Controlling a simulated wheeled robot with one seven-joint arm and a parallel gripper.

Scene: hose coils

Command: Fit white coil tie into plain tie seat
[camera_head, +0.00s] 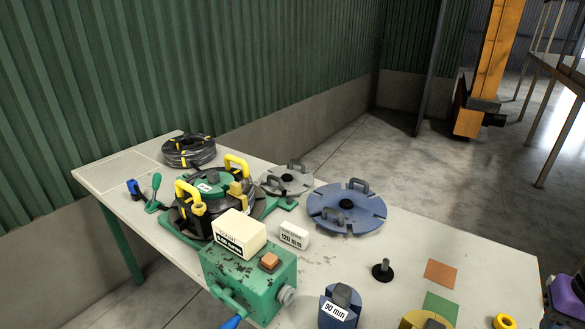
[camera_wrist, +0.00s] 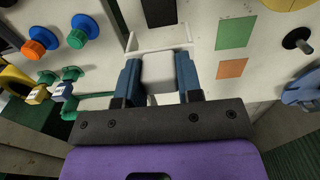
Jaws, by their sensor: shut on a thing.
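In the wrist view my gripper (camera_wrist: 158,78) has its two blue fingers closed on the sides of a white block, the white coil tie (camera_wrist: 158,72). A thin white loop or frame (camera_wrist: 157,50) shows just beyond the block, and I cannot tell whether it is part of the tie. The tie is over the pale bench top, and its height above it is unclear. In the head view only a purple part of my gripper shows at the right edge, and the tie is not visible. I cannot make out the plain tie seat for certain in either view.
On the bench (camera_head: 480,259) are a coil on a green stand (camera_head: 208,178), a black coil (camera_head: 188,150), a blue disc (camera_head: 345,207), a green box (camera_head: 247,280) and a black peg (camera_head: 383,270).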

